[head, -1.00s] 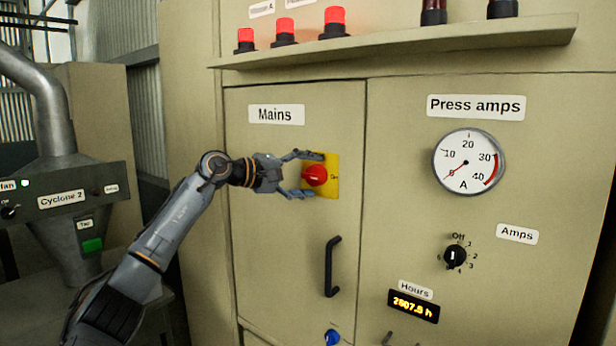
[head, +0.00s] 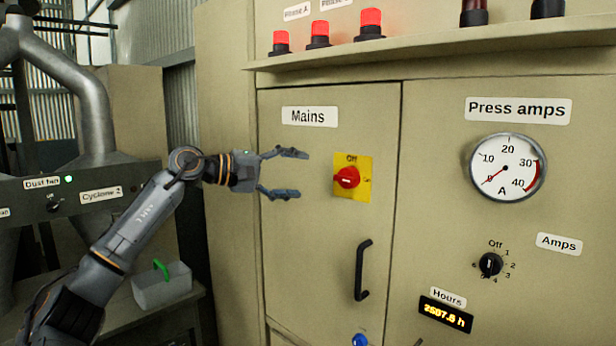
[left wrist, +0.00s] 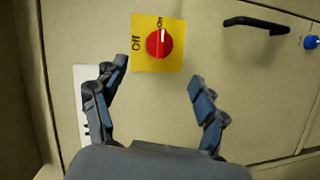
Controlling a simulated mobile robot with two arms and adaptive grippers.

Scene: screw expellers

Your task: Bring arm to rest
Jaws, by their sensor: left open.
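My left gripper (head: 288,173) is open and empty, in front of the cabinet door, to the left of the red mains switch (head: 347,177). The switch sits on a yellow plate (head: 363,160) under the Mains label (head: 310,116). In the left wrist view, the red knob (left wrist: 159,43) lies beyond and between my open fingers (left wrist: 160,85), and nothing is between them. The white line on the knob points toward the "On" mark in that view. My right gripper is not in view.
The cabinet door has a black handle (head: 362,270) below the switch. A shelf (head: 420,48) with red lamps (head: 370,23) juts out above.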

